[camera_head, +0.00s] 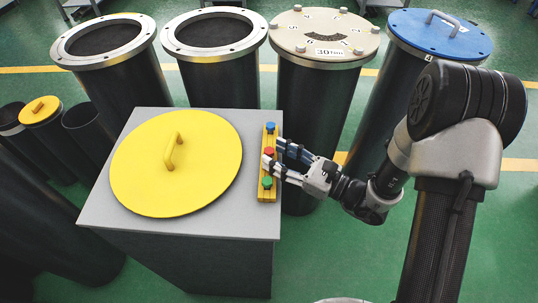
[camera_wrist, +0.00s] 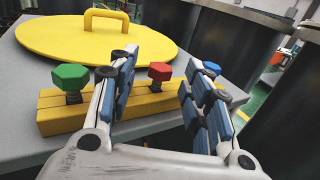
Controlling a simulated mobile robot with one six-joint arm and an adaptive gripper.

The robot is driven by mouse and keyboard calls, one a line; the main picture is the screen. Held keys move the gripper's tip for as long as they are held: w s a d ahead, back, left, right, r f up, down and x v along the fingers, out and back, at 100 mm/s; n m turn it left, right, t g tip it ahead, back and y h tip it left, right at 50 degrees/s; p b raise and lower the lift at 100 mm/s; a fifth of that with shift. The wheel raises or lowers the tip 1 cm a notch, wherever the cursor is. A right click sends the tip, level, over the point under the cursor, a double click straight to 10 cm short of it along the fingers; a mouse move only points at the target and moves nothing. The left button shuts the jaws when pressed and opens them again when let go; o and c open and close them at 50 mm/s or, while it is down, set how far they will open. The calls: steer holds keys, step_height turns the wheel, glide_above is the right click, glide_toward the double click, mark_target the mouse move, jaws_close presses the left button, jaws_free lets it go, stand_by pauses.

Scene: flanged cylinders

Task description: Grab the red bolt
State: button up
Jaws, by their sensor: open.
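The red bolt (camera_head: 269,152) stands in the middle of a yellow bar (camera_head: 271,193) at the right edge of the grey box top. In the wrist view the red bolt (camera_wrist: 160,72) shows between the two fingers, upright in the yellow bar (camera_wrist: 152,129), a little beyond the fingertips. A green bolt (camera_wrist: 72,78) is to its left and a blue bolt (camera_wrist: 211,69) to its right, partly hidden by the right finger. My gripper (camera_head: 274,154) reaches the bar from the right. In the wrist view my gripper (camera_wrist: 158,70) is open, with nothing held.
A yellow round lid (camera_head: 140,165) with a handle lies on the grey box (camera_head: 215,228), left of the bar. Two open flanged cylinders (camera_head: 212,92), one with a beige top (camera_head: 290,30) and one with a blue lid (camera_head: 410,27) stand behind. Green floor is free at front right.

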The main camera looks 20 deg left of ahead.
steer(key=shift+x, duration=0.85)
steer(key=shift+c, duration=0.2)
jaws_close()
